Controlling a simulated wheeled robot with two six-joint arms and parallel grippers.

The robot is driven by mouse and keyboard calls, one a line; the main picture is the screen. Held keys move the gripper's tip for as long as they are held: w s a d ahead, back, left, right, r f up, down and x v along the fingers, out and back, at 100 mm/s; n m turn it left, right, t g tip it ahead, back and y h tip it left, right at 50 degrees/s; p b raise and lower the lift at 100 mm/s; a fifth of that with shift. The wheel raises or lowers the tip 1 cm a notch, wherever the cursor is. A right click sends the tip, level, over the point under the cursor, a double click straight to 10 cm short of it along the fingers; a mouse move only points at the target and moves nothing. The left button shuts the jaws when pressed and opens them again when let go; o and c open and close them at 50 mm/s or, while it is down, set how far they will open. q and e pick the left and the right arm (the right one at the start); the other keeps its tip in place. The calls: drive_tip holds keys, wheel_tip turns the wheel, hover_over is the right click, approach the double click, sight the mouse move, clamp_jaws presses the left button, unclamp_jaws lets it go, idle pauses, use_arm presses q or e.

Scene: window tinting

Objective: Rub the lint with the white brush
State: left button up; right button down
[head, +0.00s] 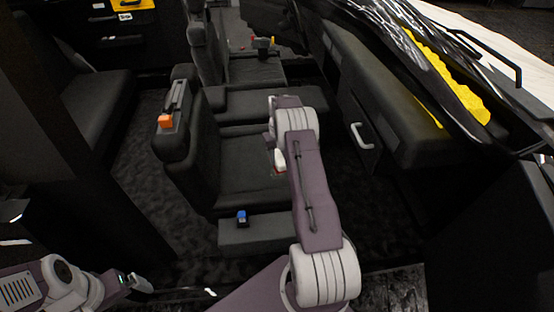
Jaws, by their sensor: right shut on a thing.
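My right arm reaches over the dark front seat (240,180), and its forearm hides most of the right gripper (276,147). This gripper is shut on a small white piece with a red edge, which looks like the white brush (280,161). The brush is just above or against the seat; I cannot tell if it touches. I cannot make out the lint on the dark upholstery. My left gripper (138,284) is low at the left, away from the seat, and its jaws are too small to read.
A small blue object (242,217) is on the seat's near side. Dark carpet (145,160) is clear at left.

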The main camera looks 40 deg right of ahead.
wheel_tip(320, 180, down, 6)
drive_tip(key=b, duration=0.5)
drive_tip(key=shift+f+b, duration=0.6)
drive_tip(key=shift+f, duration=0.35)
idle(0.4)
